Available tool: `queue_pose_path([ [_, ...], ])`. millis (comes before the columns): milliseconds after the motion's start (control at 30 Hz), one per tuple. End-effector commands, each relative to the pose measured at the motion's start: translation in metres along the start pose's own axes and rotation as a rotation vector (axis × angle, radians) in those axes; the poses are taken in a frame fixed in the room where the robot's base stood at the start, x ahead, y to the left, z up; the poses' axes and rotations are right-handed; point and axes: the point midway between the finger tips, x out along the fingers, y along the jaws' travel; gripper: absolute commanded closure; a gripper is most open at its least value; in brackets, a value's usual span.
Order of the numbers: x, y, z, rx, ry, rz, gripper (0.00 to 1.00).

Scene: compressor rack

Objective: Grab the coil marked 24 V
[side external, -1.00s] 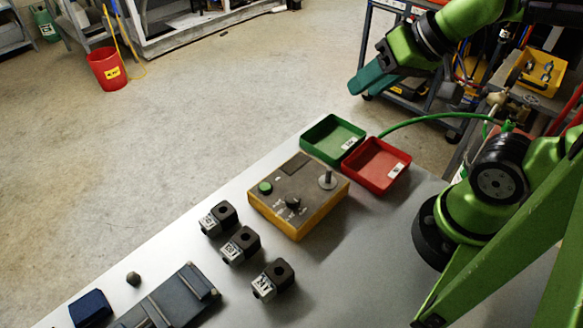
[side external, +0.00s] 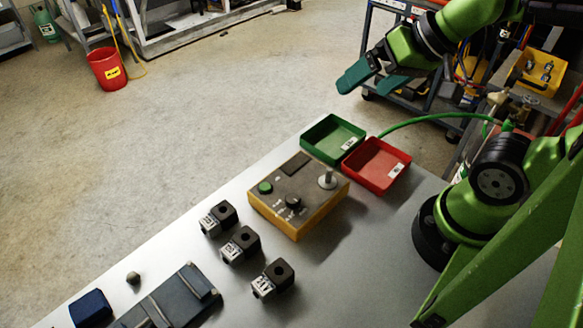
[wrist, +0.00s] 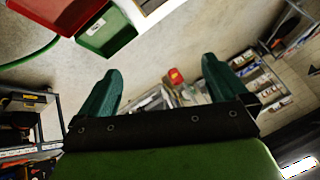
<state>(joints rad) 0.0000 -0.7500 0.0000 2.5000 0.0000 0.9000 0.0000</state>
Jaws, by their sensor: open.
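Three dark coils with pale label faces stand in a row on the grey bench in the side external view. The nearest coil (side external: 273,279) has a label that seems to read 24 V. The middle coil (side external: 240,245) and the far coil (side external: 219,218) have labels too small to read surely. My gripper (side external: 367,85) is high above the floor past the bench's far edge, well away from the coils. Its teal fingers are spread and empty; they also show apart in the wrist view (wrist: 160,75). No coil shows in the wrist view.
A yellow control box (side external: 318,210) with a knob and upright post stands behind the coils. A green bin (side external: 318,151) and a red bin (side external: 376,187) sit beyond it. A dark fixture (side external: 172,304), a blue block (side external: 91,309) and a small dark knob (side external: 133,278) are at the left.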

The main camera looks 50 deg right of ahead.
Motion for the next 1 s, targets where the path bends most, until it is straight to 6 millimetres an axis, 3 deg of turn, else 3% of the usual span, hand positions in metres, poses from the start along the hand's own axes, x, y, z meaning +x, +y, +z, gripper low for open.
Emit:
queue_pose_path([
  [233, 0.001, -0.003, 0.002, -0.012, -0.009, -0.007, 0.0],
  [367, 0.019, -0.021, 0.015, -0.086, -0.109, -0.02, 0.0],
  [567, 0.054, -0.087, 0.042, -0.26, -0.357, -0.014, 0.0],
  [800, 0.09, -0.169, 0.106, -0.375, -0.624, 0.105, 0.0],
  [1000, 0.106, -0.211, 0.152, -0.359, -0.726, 0.251, 0.0],
])
